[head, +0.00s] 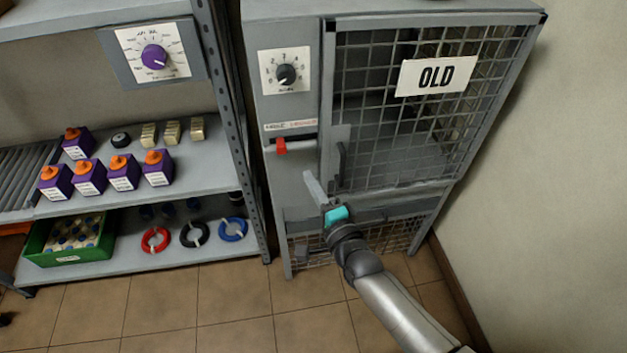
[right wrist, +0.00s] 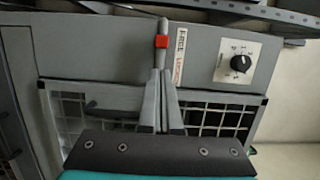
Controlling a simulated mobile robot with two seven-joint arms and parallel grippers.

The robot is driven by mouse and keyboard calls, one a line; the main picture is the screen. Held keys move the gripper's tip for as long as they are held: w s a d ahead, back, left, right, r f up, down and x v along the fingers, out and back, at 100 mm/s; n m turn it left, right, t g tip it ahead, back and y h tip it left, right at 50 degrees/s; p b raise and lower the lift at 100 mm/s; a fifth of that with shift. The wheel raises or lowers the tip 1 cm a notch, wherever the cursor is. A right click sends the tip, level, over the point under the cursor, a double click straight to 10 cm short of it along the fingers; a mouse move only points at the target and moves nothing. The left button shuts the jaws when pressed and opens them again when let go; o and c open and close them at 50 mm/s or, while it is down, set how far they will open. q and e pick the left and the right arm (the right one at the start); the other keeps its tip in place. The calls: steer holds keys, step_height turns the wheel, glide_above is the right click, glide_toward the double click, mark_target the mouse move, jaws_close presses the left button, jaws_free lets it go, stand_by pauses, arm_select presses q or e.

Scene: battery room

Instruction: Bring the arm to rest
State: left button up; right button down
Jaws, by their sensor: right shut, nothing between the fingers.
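My right arm (head: 395,305) reaches in from the lower right in the head view. My right gripper (head: 309,175) is in front of the grey cabinet (head: 300,190), below a red-handled latch (head: 281,147). Its fingers are together and hold nothing. In the right wrist view the shut fingers (right wrist: 159,75) point up toward the red part of the latch (right wrist: 161,41); I cannot tell from this view whether they touch it, but in the head view there is a gap. My left gripper is not in view.
A dial (head: 286,74) sits above the latch. The shelf rack (head: 200,165) at left holds purple boxes (head: 123,174), coloured rings (head: 155,240) and a green crate (head: 68,258). Tiled floor (head: 235,310) is clear.

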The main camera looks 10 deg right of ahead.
steer(key=s+d+f+n+g+h, duration=0.1)
steer(key=s+d+f+n+g, duration=0.15)
steer(key=s+f, duration=0.4)
steer(key=s+d+f+n+g+h, duration=0.1)
steer(key=s+f+n+g, duration=0.2)
steer(key=f, duration=0.7)
steer(key=s+d+f+n+g, duration=0.25)
steer(key=s+f, duration=0.25)
steer(key=f, duration=0.3)
steer(key=s+d+f+n+g+h, duration=0.1)
steer(key=s+d+f+n+g, duration=0.1)
steer(key=s, duration=0.8)
steer(key=s+d+f+n+g+h, duration=0.1)
steer(key=s+d+f+n+g, duration=0.1)
steer(key=s+f, duration=0.5)
steer(key=s+d+f+n+g+h, duration=0.1)
steer(key=s+f+n+g, duration=0.3)
steer(key=s, duration=0.9)
steer(key=shift+d+f+n, duration=0.35)
steer(key=shift+d+n, duration=0.15)
steer(key=shift+n, duration=0.2)
steer(key=shift+w, duration=0.1)
